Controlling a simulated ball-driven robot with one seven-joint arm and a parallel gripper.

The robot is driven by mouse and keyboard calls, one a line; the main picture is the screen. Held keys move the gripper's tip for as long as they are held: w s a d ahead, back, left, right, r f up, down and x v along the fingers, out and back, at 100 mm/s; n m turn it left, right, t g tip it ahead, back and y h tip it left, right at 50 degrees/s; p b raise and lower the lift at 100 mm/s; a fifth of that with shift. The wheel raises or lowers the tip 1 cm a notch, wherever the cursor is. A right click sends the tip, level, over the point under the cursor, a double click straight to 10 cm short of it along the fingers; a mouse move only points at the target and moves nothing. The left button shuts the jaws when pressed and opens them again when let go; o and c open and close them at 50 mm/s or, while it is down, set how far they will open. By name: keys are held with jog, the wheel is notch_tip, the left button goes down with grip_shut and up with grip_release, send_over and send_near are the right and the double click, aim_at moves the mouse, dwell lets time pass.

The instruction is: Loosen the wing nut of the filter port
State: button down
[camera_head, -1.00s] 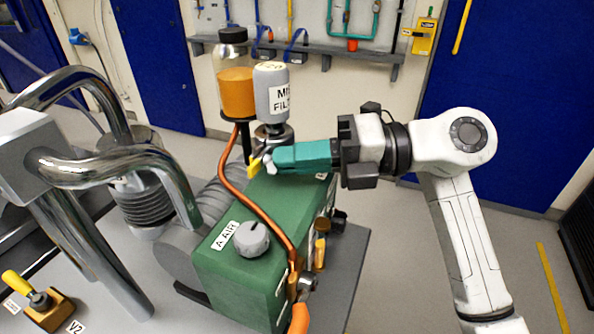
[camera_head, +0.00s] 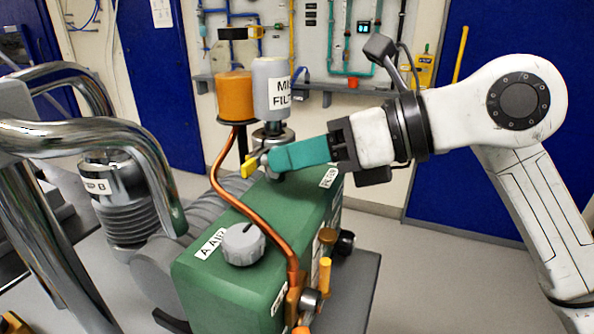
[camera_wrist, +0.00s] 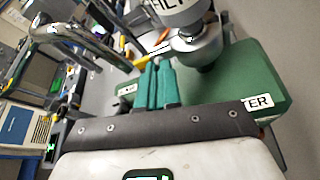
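The mist filter (camera_head: 270,88) is a grey canister with a white label, upright on a metal port clamp (camera_head: 271,136) above the green pump body (camera_head: 215,283). A small grey wing nut (camera_head: 263,159) sits at the clamp's near side, beside a yellow piece (camera_head: 249,167). My gripper (camera_head: 272,160) comes in from the right with teal fingers at the nut. In the wrist view the fingers of my gripper (camera_wrist: 157,66) are close together, with a grey nub at their tips. They look shut on the nut, though they hide most of it.
A copper pipe (camera_head: 232,200) curves over the pump's front near the gripper. A grey knob (camera_head: 243,244) is on the pump top. Chrome pipes (camera_head: 90,140) fill the left; floor is clear at right.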

jog(key=shift+f+n+t+h+b, duration=0.15)
jog(key=shift+n+t+h+b, duration=0.15)
jog(key=shift+n+t+b, duration=0.4)
jog(key=shift+a, duration=0.1)
jog(key=c, duration=1.6)
grip_release()
jog(key=shift+a, duration=0.1)
jog(key=v, duration=1.1)
